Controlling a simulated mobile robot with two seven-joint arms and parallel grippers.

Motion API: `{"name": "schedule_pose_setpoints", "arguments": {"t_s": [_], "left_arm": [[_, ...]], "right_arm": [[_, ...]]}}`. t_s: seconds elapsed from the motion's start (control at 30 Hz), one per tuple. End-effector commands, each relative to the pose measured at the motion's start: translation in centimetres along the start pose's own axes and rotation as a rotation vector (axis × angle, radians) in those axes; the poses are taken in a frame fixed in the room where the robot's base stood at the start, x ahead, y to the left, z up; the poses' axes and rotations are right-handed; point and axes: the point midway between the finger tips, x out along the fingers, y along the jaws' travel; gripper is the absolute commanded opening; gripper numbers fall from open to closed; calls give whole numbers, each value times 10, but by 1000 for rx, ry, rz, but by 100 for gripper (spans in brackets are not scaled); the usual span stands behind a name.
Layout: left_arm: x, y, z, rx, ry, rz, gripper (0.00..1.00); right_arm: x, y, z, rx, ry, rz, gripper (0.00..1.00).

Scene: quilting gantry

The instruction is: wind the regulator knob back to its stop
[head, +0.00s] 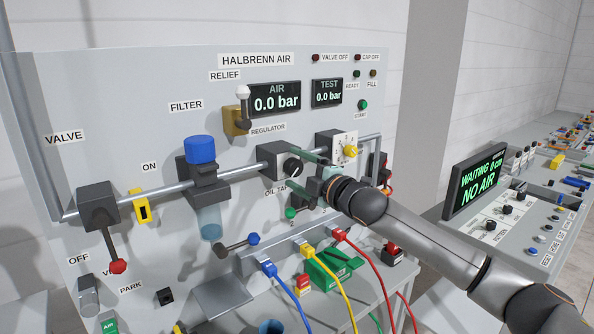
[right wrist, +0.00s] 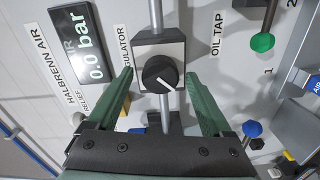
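The regulator knob (head: 292,167) is a round black knob with a white pointer line, on a dark block on the panel's pipe. In the right wrist view the knob (right wrist: 160,73) is centred between two green fingers, its pointer slanting toward the lower right. My right gripper (head: 300,172) is open, one finger on each side of the knob; in the right wrist view both fingers stand clear of it (right wrist: 159,76). Whether the fingertips reach to the knob's depth is hard to tell. The AIR display (head: 276,97) reads 0.0 bar. My left gripper is not in view.
The red-tipped valve lever (head: 117,266) hangs down at left. A filter with a blue cap (head: 200,149) sits on the pipe. A yellow dial (head: 350,151) and green oil tap knob (right wrist: 263,43) are close by. Blue, yellow and red hoses (head: 374,270) hang below.

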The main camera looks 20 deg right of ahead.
Motion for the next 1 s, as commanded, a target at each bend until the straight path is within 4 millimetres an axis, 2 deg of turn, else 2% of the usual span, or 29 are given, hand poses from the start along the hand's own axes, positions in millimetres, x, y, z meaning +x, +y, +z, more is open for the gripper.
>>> {"name": "schedule_pose_setpoints", "arguments": {"t_s": [0.23,0.37,0.47,0.8,1.0], "left_arm": [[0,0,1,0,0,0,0],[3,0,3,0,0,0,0],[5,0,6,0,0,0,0],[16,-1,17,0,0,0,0],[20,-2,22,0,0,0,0]], "right_arm": [[-2,0,0,1,0,0,84],[-11,-1,1,1,0,0,84],[-24,-2,1,1,0,0,84],[-85,-3,2,-2,-2,-1,84],[-113,-2,1,-1,-1,-1,84]]}}
